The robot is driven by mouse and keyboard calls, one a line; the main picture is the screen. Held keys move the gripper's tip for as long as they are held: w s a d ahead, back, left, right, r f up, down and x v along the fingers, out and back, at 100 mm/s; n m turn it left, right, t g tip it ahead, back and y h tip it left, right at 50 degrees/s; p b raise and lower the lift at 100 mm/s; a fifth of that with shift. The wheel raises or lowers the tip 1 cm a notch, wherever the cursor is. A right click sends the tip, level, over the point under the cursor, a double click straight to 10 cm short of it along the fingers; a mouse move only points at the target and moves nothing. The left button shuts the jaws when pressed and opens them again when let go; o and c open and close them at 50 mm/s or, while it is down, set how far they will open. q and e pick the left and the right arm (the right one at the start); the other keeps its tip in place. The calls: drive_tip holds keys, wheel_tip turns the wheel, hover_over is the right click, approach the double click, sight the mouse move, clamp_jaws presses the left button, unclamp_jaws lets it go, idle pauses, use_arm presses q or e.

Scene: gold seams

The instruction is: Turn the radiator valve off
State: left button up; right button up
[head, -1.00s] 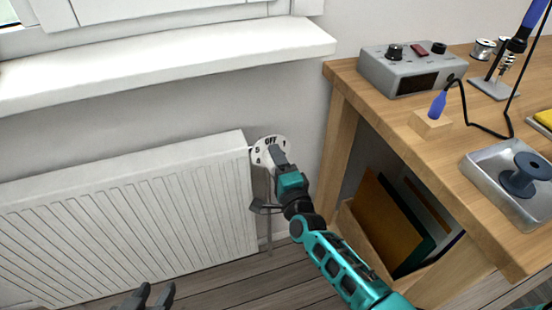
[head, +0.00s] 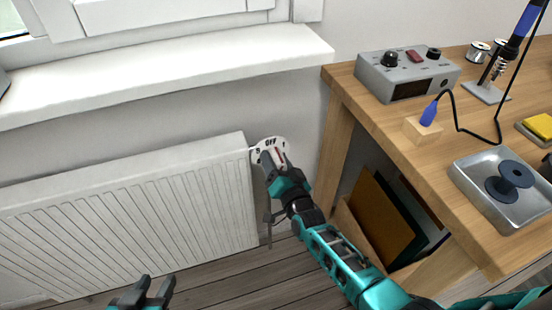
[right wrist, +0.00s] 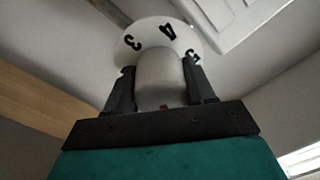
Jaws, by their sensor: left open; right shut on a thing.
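The radiator valve has a white dial plate (head: 264,143) marked OFF at its top, at the right end of the white radiator (head: 130,215). My right gripper (head: 273,160) is at the valve in the head view and covers much of it. In the right wrist view, its two dark fingers (right wrist: 162,88) are shut on the pale round valve knob (right wrist: 160,75), one on each side. The dial plate there (right wrist: 158,37) shows 3, 4 and 5. A small red mark shows on the knob. My left gripper (head: 148,292) is open and empty, low in front of the radiator.
A wooden workbench (head: 440,140) stands right of the valve, its leg close to my right arm. It carries a grey control box (head: 407,75), a soldering iron and a metal tray (head: 470,190). A white windowsill (head: 160,70) juts out above the radiator.

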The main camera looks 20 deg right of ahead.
drive_tip(key=n, duration=0.3)
drive_tip(key=shift+p, duration=0.4)
drive_tip(key=shift+n, duration=0.7)
drive_tip(key=o, duration=1)
drive_tip(key=shift+o, duration=0.2)
drive_tip(key=shift+s, duration=0.1)
